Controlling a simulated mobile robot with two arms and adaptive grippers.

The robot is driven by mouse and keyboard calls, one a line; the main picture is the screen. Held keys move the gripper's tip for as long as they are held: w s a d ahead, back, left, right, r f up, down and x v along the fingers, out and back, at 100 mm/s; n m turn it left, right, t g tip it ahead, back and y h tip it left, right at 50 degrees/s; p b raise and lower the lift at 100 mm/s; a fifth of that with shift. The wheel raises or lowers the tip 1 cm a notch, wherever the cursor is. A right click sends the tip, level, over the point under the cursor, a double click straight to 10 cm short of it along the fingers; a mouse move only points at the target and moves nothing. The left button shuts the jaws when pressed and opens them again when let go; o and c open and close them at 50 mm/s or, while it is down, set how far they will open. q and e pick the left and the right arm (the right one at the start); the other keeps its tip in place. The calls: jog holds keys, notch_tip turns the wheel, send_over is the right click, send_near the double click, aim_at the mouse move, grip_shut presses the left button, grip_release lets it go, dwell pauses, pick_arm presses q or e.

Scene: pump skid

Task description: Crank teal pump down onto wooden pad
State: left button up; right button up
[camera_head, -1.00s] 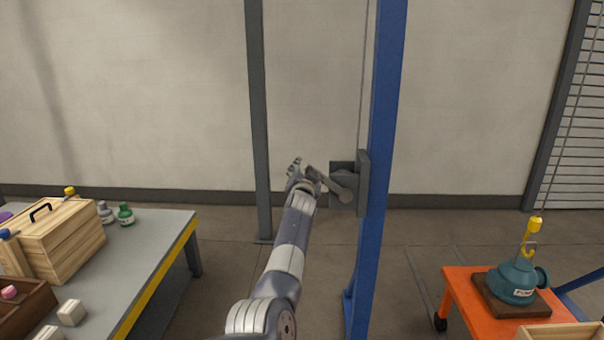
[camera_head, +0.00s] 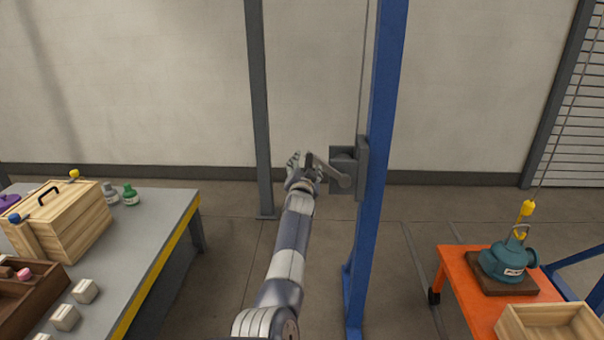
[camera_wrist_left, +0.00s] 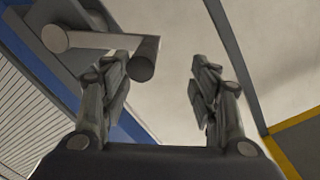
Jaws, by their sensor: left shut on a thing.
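The teal pump (camera_head: 506,264), with a white label, is upright on the dark wooden pad (camera_head: 528,287) on the orange cart (camera_head: 455,275). It appears to rest on the pad. The yellow hook block (camera_head: 527,208) hangs on its cable just above the pump's lifting eye (camera_head: 520,231). My right gripper is out of view.
The blue post (camera_head: 381,120) stands right of my left arm, and a grey post (camera_head: 257,110) stands behind it. A workbench (camera_head: 165,225) with a wooden box (camera_head: 65,220) and bottles is at left. An open wooden crate (camera_head: 550,322) sits on the cart's near side.

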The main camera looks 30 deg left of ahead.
pick_arm(q)
jog(key=a+r+p+v, duration=0.1)
jog(key=p+v, duration=0.7)
jog(key=v, duration=0.1)
jog(key=shift+s, duration=0.2)
dwell(0.4)
